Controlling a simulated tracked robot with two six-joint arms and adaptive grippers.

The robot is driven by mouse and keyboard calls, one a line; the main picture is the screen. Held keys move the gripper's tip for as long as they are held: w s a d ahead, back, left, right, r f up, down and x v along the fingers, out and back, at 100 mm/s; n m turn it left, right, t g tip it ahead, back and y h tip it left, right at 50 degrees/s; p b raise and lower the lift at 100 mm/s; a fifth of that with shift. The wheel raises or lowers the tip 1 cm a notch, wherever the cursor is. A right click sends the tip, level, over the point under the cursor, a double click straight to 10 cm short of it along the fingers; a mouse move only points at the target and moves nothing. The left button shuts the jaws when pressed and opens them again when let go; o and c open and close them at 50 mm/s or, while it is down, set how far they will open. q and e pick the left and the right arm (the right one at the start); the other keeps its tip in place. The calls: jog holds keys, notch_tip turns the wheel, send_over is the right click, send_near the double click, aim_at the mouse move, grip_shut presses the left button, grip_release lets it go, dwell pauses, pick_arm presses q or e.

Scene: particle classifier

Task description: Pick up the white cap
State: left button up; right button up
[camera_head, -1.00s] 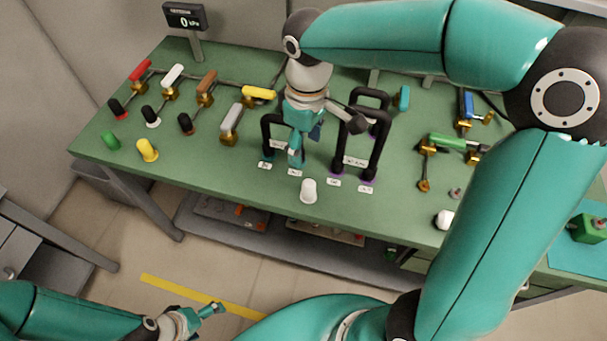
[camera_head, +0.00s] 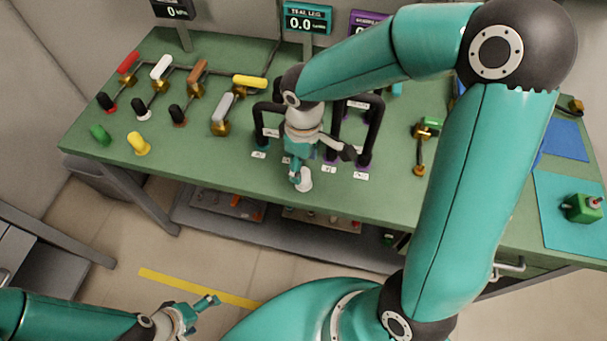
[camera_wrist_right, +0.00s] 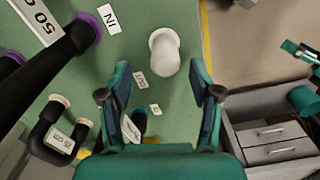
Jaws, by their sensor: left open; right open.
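The white cap (camera_head: 305,181) stands on the green bench near its front edge, in front of the black pipe loops. My right gripper (camera_head: 297,179) is just beside it in the head view and partly covers it. In the right wrist view the cap (camera_wrist_right: 165,52) lies just beyond the open fingertips of my right gripper (camera_wrist_right: 160,78), roughly centred between them. Nothing is between the fingers. My left gripper (camera_head: 208,303) is open and empty, low over the floor in front of the bench.
Black pipe loops (camera_head: 375,125) stand just right of my right gripper. Valves with coloured handles, a yellow cap (camera_head: 138,143) and a green cap (camera_head: 101,135) are on the left of the bench (camera_head: 215,165). A green box (camera_head: 582,208) sits at the far right. My right arm hides part of the bench.

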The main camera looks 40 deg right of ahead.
aim_at(305, 171)
jog(key=f, duration=0.4)
jog(key=shift+s+a+f, duration=0.1)
jog(key=shift+s+a, duration=0.05)
jog(key=shift+s, duration=0.15)
jog(key=c, duration=1.1)
notch_tip(305, 171, up, 20)
jog(key=shift+r+p, duration=0.1)
jog(key=shift+p, duration=0.5)
